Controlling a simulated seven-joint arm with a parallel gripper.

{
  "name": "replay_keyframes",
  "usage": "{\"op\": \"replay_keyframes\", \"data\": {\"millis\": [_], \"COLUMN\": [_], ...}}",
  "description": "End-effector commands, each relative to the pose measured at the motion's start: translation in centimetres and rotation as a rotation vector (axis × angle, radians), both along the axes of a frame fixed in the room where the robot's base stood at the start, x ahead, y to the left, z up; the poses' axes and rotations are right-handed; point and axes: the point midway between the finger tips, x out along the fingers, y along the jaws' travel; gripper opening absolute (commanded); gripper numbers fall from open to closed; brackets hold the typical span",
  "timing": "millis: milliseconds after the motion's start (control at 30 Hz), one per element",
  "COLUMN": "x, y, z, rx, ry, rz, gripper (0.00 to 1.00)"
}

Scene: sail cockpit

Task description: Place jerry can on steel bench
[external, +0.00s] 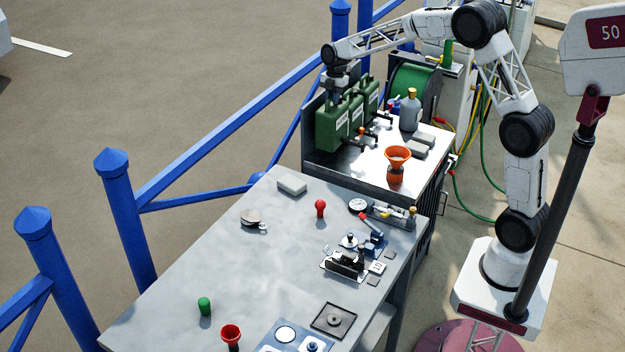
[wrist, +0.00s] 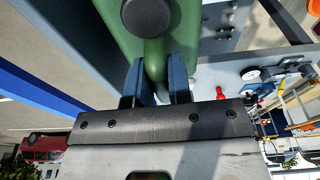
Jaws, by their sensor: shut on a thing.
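Several green jerry cans stand in a row at the left rear of the shiny metal-topped cabinet. My gripper (external: 336,94) reaches down from above onto the nearest jerry can (external: 331,132). In the wrist view, the blue fingers (wrist: 159,82) are shut around the handle of the green can (wrist: 120,25), beside its dark round cap. The can looks upright; I cannot tell whether its base touches the cabinet top. The long grey bench (external: 190,262), which looks like the steel bench, stands in front of the cabinet.
The cabinet (external: 375,172) also holds a grey bottle (external: 411,112) and an orange funnel (external: 397,160). On the bench are a grey block (external: 292,184), a red knob (external: 320,208) and several tools on the right. The bench's left middle is mostly clear. Blue railings (external: 230,125) run along the left.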

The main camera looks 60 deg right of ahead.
Motion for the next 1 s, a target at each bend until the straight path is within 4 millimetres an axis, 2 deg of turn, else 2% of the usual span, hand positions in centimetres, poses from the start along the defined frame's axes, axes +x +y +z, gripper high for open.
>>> {"op": "replay_keyframes", "data": {"millis": [433, 800, 1000], "x": [0.1, 0.1, 0.1], "y": [0.0, 0.0, 0.0], "z": [-0.2, -3.7, -4.7], "rx": [-0.001, -0.001, -0.001], "ry": [-0.003, -0.003, -0.004], "rz": [0.0, 0.0, -0.001], "gripper": [0.0, 0.0, 0.0]}}
